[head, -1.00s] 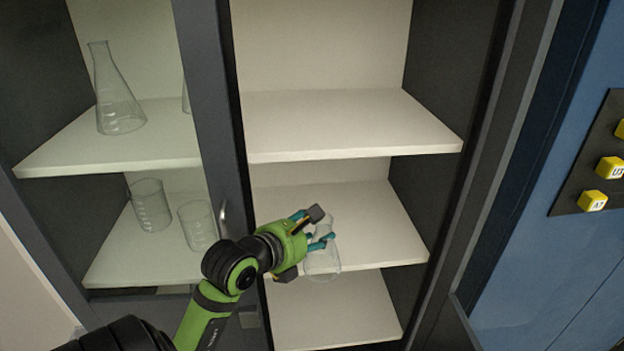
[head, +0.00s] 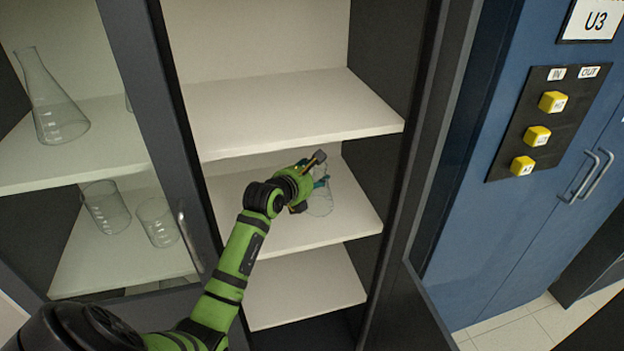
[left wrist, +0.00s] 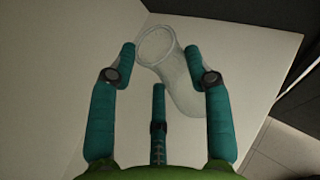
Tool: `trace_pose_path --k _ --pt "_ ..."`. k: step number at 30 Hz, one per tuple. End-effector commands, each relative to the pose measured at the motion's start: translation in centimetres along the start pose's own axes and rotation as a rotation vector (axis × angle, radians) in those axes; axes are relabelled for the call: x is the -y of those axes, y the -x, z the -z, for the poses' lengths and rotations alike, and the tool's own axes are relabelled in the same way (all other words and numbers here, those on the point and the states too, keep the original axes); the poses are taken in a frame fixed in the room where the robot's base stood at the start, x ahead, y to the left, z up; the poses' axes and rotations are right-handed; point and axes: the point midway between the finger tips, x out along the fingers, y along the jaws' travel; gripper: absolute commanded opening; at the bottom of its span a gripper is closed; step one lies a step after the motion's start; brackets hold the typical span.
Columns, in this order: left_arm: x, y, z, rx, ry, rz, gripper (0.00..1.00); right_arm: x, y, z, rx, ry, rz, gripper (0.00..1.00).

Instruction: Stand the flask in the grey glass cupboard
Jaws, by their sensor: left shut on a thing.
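The flask looks tilted in that view. My right gripper is not in view.
Behind the left glass door (head: 150,100) stand a conical flask (head: 55,110) and two beakers (head: 106,208) (head: 158,222). The upper shelf (head: 290,110) and lower shelf (head: 305,290) on the right are empty. A blue cabinet with yellow buttons (head: 537,136) stands at right.

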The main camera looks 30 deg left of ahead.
Motion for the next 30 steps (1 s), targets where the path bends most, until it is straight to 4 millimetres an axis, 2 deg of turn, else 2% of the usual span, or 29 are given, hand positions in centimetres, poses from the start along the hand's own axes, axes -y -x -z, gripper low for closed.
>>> trace_pose_path --k 1,6,15,16,17,30 --pt "0.1 -0.1 0.7 -0.007 0.002 0.001 0.00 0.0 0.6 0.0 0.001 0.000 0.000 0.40" --pt "0.2 -0.7 2.1 -0.002 0.000 0.001 0.00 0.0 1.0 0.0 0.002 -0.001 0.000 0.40" --pt "0.2 -0.8 2.4 0.000 0.000 0.000 0.00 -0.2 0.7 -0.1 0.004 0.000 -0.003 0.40" --pt "0.2 -0.8 2.4 -0.001 0.000 0.000 0.62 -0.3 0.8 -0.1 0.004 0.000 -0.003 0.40" --pt "0.2 -0.8 2.4 -0.002 0.000 0.001 0.74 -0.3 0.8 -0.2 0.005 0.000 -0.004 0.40" --pt "0.2 -0.5 2.3 -0.002 0.000 0.000 0.75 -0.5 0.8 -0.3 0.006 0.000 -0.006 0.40"
